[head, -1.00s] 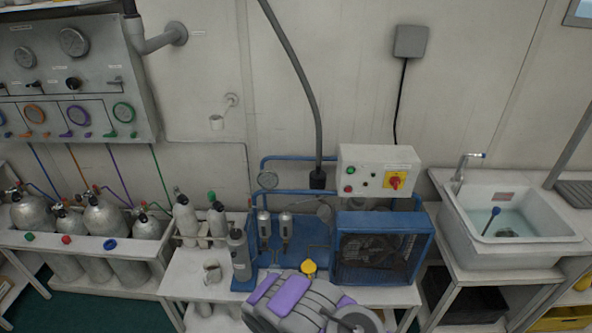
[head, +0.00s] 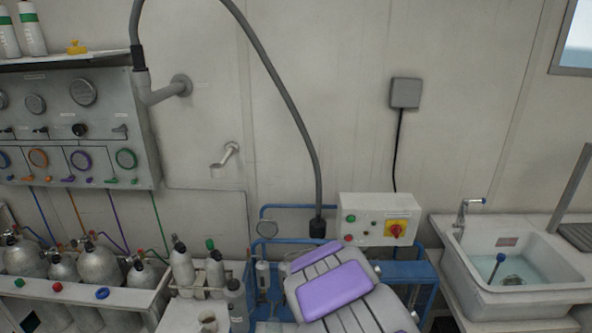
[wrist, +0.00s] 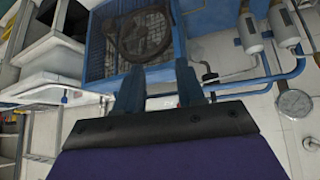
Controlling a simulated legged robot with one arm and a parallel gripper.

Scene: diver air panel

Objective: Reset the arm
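My arm (head: 333,291), grey with purple panels, rises at the bottom centre of the head view, in front of the blue compressor frame. My gripper is not distinguishable in the head view. In the wrist view two dark fingers of my gripper (wrist: 159,88) stand apart with a gap between them. I see nothing held in the gap. Beyond the fingertips are the blue frame and the black fan (wrist: 146,36). The wrist picture is turned over, with the sink side at left.
A control box (head: 380,219) with a red-yellow switch stands behind my arm. Cylinders (head: 97,264) and a gauge panel (head: 62,125) are at left. A sink (head: 512,265) is at right. A hose (head: 290,100) hangs along the wall. A gauge (wrist: 295,103) shows in the wrist view.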

